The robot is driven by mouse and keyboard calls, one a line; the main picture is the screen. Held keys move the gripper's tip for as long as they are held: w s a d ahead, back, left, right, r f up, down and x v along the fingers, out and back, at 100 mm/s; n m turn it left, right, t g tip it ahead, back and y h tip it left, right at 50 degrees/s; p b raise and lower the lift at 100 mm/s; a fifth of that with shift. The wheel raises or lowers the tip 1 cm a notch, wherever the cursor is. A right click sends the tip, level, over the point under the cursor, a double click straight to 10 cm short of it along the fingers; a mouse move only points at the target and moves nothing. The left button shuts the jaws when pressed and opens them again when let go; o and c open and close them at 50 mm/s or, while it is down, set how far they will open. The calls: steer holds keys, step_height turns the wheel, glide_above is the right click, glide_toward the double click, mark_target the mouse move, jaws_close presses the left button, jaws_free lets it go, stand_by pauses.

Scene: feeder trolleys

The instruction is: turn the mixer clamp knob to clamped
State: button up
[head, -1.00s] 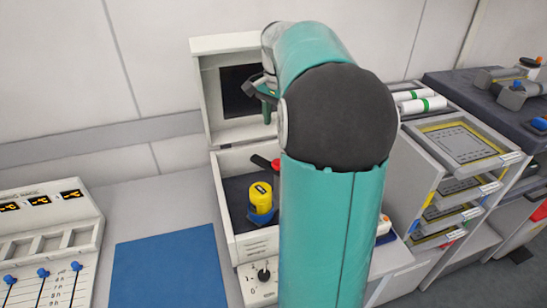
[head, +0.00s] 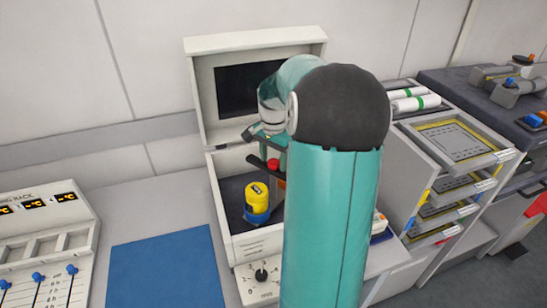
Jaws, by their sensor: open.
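The mixer is a white box (head: 228,214) with its lid raised, standing on the bench. A yellow jar (head: 257,192) sits upright in a blue holder (head: 257,215) inside it. A small red part (head: 273,164), which looks like the clamp knob, is behind and right of the jar. My gripper (head: 262,158) is open, right at the red part and partly covering it. I cannot tell whether the fingers touch it or which way the knob is turned. My teal arm hides the right side of the mixer.
The raised lid (head: 255,42) with its dark panel stands behind my gripper. A black dial (head: 261,275) is on the mixer's front. A blue mat (head: 167,268) and a slider panel (head: 48,250) lie left. Stacked trays (head: 455,140) stand right.

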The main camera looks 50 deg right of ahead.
steer(key=shift+c, duration=0.3)
jaws_close()
steer(key=shift+m, duration=0.3)
steer(key=m, duration=0.4)
steer(key=shift+r, duration=0.1)
steer(key=m, duration=0.4)
steer(key=shift+m, duration=0.4)
steer(key=m, duration=0.4)
steer(key=shift+m, duration=2.2)
